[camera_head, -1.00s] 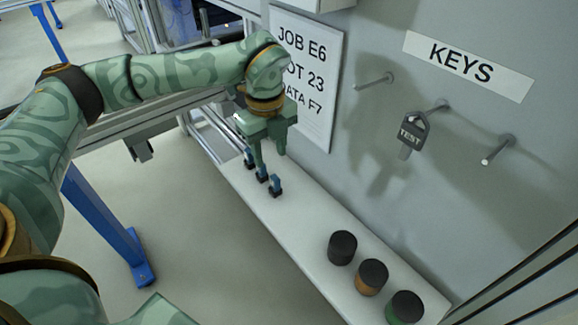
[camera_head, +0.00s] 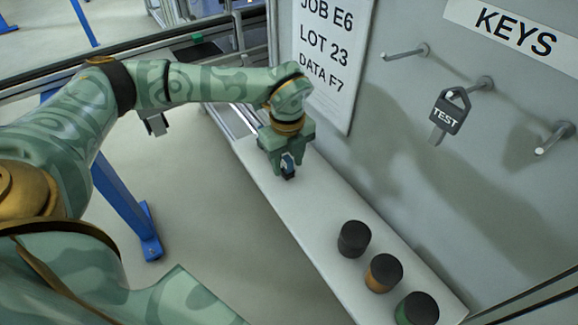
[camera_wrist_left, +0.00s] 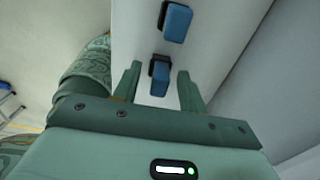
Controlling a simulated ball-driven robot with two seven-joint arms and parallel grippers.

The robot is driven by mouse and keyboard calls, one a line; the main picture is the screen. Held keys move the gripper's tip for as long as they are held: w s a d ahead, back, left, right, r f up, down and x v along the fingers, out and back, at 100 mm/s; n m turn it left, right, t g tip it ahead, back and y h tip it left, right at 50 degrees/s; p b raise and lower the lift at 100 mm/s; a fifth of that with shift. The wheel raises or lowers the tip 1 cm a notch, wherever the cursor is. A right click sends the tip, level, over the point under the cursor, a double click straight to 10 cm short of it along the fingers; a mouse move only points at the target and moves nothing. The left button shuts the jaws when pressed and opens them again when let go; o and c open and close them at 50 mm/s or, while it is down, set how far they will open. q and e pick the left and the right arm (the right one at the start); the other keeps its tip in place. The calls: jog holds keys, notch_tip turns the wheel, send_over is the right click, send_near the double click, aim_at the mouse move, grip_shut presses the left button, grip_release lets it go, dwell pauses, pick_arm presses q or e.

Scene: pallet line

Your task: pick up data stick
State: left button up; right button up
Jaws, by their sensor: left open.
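My left gripper (camera_head: 287,160) is low over the far end of the white shelf, seen from above and behind its own body. In the left wrist view its two fingers (camera_wrist_left: 159,72) are open, one on each side of a blue data stick (camera_wrist_left: 160,80) with a dark end. I cannot tell whether they touch it. A second blue data stick (camera_wrist_left: 177,22) stands farther along the shelf, outside the fingers. My right gripper is not in view.
The narrow white shelf (camera_head: 310,215) runs along a grey wall. Several black-topped pots, including an orange one (camera_head: 383,273) and a green one (camera_head: 416,310), stand at its near end. A TEST key (camera_head: 447,115) hangs on a wall peg. The shelf between is clear.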

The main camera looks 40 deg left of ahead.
pick_arm(q)
grip_shut()
jog(key=shift+r, duration=0.1)
